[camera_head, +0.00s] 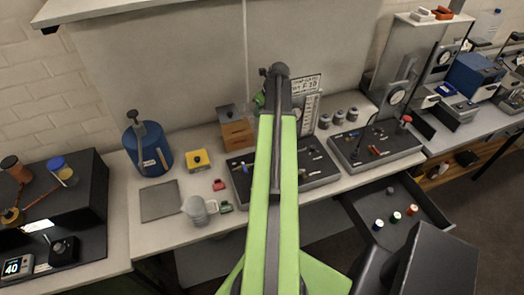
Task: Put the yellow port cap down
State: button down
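I cannot make out a yellow port cap in this view. My green and dark arm reaches from the bottom centre up to a dark joint near the back wall. My gripper's fingers do not show, and the arm hides part of the bench behind it, so I cannot tell what the gripper holds. A blue cylinder (148,150) with a dark fitting on top stands upright on the bench, left of my arm.
A yellow box (198,160) with a dark top, a grey mat (159,201), a pale mug (198,210) and small red (219,185) and green (226,207) pieces are on the bench. The open drawer (428,206) juts out at the right. Dark trays flank my arm.

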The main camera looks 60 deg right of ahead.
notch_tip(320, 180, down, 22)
jog(key=b, duration=2)
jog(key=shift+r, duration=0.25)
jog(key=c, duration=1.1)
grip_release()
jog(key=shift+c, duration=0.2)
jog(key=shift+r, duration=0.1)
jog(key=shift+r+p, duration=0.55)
jog(key=shift+p, duration=0.1)
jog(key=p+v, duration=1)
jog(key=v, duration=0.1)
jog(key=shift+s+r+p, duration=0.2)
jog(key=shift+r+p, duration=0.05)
jog(key=shift+p, duration=0.05)
